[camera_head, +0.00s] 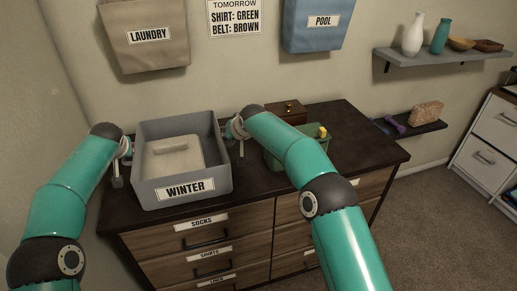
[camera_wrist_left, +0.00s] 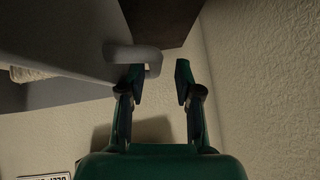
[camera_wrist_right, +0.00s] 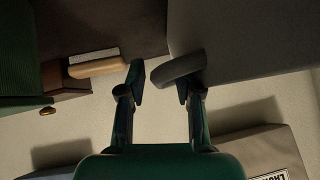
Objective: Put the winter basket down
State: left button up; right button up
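The winter basket (camera_head: 157,192) is a grey open bin with a WINTER label on its front. It appears to stand level on the dark dresser top (camera_head: 350,140). A pale folded item (camera_head: 178,158) lies inside. My left gripper (camera_head: 121,168) is at the basket's left handle; in the left wrist view (camera_wrist_left: 157,78) its fingers are apart and one overlaps the handle (camera_wrist_left: 146,55). My right gripper (camera_head: 238,138) is at the right side; in the right wrist view (camera_wrist_right: 160,80) its fingers are apart, with one beside or through the handle (camera_wrist_right: 175,69). Neither finger pair closes on a handle.
A green bin (camera_head: 284,155) stands right of the basket, partly behind my right arm. A small brown box (camera_head: 287,112) stands behind it. The dresser's right end is clear. Laundry (camera_head: 150,50) and pool (camera_head: 315,30) bins hang on the wall. Shelves (camera_head: 440,57) are at the right.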

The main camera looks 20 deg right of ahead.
pick_arm(q)
jog(key=shift+d, duration=0.2)
pick_arm(e)
jog(key=shift+a, duration=0.15)
pick_arm(q)
jog(key=shift+s+d+r, duration=0.1)
jog(key=shift+s+r, duration=0.3)
jog(key=shift+r, duration=0.05)
jog(key=a+v, duration=0.1)
jog(key=v, duration=0.5)
jog(key=shift+s+d+r, duration=0.15)
jog(key=shift+s+d, duration=0.1)
jog(key=shift+d, duration=0.1)
pick_arm(e)
jog(key=v, duration=1.2)
jog(key=shift+f, duration=0.15)
